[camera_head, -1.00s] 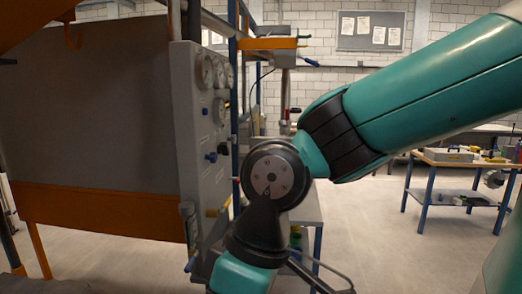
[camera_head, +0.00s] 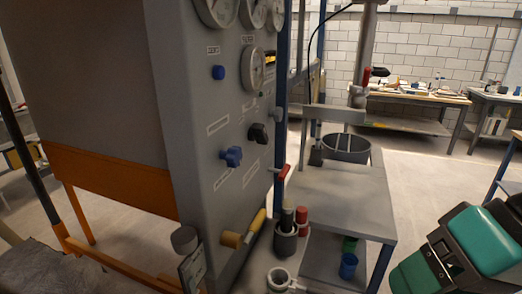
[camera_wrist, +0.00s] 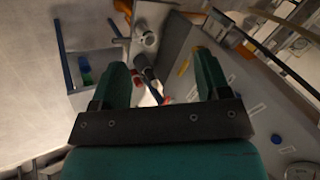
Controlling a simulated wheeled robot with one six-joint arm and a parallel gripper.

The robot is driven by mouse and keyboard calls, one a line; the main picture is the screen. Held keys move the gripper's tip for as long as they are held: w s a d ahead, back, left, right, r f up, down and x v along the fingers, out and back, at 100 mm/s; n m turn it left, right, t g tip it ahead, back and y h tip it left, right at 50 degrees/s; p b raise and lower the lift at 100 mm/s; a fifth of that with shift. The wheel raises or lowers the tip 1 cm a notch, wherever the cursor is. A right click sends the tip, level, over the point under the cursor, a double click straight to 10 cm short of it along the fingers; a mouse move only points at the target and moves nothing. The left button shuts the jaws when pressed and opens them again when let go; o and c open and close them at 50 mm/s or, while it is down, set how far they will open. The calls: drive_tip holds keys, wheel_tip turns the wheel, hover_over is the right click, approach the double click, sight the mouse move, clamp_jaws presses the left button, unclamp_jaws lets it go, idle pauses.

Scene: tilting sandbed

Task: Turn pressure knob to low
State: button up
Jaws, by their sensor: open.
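The grey control panel (camera_head: 195,130) stands left of centre in the head view. It carries a blue button-like knob (camera_head: 218,72), a blue star-shaped knob (camera_head: 231,156), a black knob (camera_head: 258,133) and gauges (camera_head: 253,68). The labels are too small to read, so I cannot tell which knob sets pressure. In the wrist view the panel (camera_wrist: 240,95) slants at the right, with a blue knob (camera_wrist: 277,139) on it. My gripper (camera_wrist: 163,82) is open and empty, its two teal fingers apart from the knobs. In the head view only a teal part of my arm shows, lower right.
A yellow-handled lever (camera_head: 256,226) and a red-handled lever (camera_head: 284,172) stick out low near the panel. A grey side table (camera_head: 345,205) stands right of it, with cylinders (camera_head: 286,240) close by. Floor is open farther right.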

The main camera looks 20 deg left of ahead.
drive_tip(key=w+a+m+y+b, duration=0.2)
drive_tip(key=w+a+m+y, duration=0.4)
drive_tip(key=w+a+m, duration=0.35)
drive_tip(key=m+t+y+b, duration=0.1)
drive_tip(key=m+t+y, duration=0.1)
drive_tip(key=m+y, duration=0.6)
approach(239, 158)
drive_tip(key=a+p, duration=0.2)
drive_tip(key=a, duration=0.1)
drive_tip(key=a+r+m+h+p, duration=0.1)
drive_tip(key=a+p, duration=0.1)
drive_tip(key=a, duration=0.1)
drive_tip(key=a+r+m+h+p, duration=0.1)
drive_tip(key=a+p, duration=0.1)
drive_tip(key=a, duration=0.1)
drive_tip(key=shift+w+a+r+g, duration=0.2)
drive_tip(key=shift+w+a+g, duration=0.05)
drive_tip(key=shift+w+g, duration=0.15)
drive_tip(key=shift+a+f+m, duration=0.1)
drive_tip(key=shift+a+m, duration=0.15)
drive_tip(key=shift+a, duration=0.35)
drive_tip(key=c, duration=0.9)
